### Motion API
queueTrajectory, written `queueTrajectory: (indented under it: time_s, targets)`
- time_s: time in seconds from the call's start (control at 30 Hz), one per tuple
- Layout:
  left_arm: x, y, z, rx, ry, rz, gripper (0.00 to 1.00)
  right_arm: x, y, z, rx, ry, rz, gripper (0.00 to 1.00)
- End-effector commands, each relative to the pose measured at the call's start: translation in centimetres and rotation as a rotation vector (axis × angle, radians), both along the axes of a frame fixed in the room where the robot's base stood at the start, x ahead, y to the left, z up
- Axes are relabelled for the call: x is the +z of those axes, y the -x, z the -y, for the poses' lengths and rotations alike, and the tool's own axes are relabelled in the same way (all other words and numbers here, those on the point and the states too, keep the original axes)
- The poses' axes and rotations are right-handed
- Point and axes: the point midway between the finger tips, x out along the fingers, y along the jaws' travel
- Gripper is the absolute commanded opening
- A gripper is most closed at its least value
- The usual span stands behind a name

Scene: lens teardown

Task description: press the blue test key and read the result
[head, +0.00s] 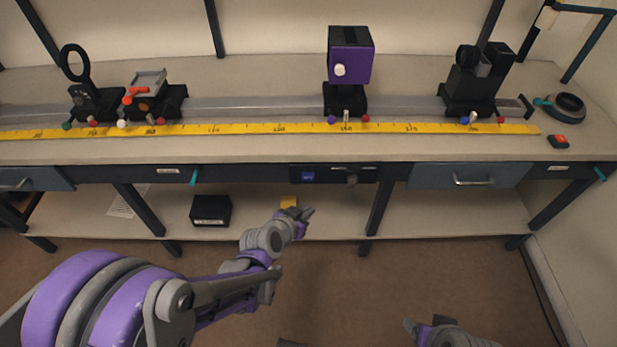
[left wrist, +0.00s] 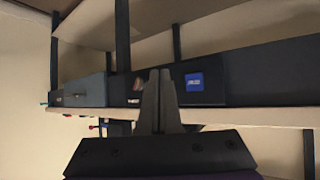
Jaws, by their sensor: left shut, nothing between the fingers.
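The blue test key (head: 308,176) is a small square with pale lettering on the dark control panel (head: 333,168) along the bench's front edge. It also shows in the left wrist view, as a blue square (left wrist: 195,82) just right of the fingertips. My left gripper (head: 308,213) is shut and empty, below the key in the head view and apart from it as far as I can tell. Its closed fingers (left wrist: 160,75) point toward the panel. A small round fitting (head: 352,180) sits on the panel right of the key. No readable result shows. My right gripper (head: 410,326) is partly in view at the bottom.
On the bench, a yellow scale (head: 265,128) runs before a rail carrying a purple box (head: 351,62) and other optical mounts. A drawer (head: 470,175) is right of the panel.

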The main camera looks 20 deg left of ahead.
Motion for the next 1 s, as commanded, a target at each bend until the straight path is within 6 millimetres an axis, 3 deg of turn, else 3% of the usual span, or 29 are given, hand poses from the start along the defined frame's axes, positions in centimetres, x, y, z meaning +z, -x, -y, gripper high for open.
queueTrajectory:
  time_s: [0.17, 0.7, 1.0]
  targets:
    - [0.0, -0.8, -0.2, 0.001, 0.001, -0.001, 0.0, 0.0, 0.0, 0.0, 0.0, 0.0, 0.0, 0.72]
    - [0.0, -7.4, -2.1, 0.001, 0.0, 0.0, 0.0, 0.4, 0.0, 0.0, 0.0, 0.0, 0.001, 0.72]
    - [0.0, -8.5, -2.5, 0.0, 0.0, -0.001, 0.0, 0.4, 0.0, 0.0, 0.0, 0.0, 0.001, 0.72]
